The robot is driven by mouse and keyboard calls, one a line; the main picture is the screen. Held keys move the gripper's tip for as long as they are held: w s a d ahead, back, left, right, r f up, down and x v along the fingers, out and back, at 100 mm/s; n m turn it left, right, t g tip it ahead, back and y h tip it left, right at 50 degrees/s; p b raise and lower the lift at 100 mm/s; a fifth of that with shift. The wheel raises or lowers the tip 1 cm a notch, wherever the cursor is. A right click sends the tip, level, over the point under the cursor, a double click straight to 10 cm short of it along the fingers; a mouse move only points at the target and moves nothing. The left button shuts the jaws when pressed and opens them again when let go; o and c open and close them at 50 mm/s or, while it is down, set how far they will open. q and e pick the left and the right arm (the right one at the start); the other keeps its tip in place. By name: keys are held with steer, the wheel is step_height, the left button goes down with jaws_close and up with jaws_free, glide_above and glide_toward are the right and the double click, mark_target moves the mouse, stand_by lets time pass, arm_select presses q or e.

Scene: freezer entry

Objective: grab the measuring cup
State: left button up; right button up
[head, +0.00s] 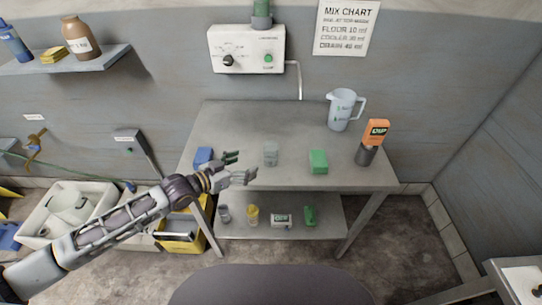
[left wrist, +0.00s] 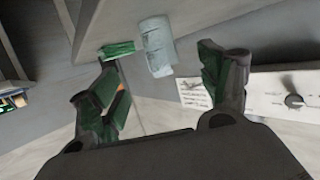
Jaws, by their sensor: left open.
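In the left wrist view the pale translucent cup (left wrist: 157,46) shows beyond and between the spread fingers of the open gripper (left wrist: 163,75). My right gripper is not in view.
Several small items are on the lower shelf (head: 335,230).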

mark_target(265, 155)
arm_select(q)
steer(key=shift+x, duration=3.45)
steer(key=shift+w+d+f+p, duration=0.2)
steer(key=shift+w+d+p, duration=0.1)
steer(key=shift+w+d, duration=0.2)
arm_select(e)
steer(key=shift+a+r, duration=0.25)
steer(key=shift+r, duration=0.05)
arm_select(q)
steer(key=shift+w+d, duration=0.1)
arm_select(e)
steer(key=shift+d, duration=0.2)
arm_select(q)
steer(key=shift+p+x, duration=0.4)
steer(key=shift+x, duration=1.95)
steer(key=shift+d+f, duration=0.1)
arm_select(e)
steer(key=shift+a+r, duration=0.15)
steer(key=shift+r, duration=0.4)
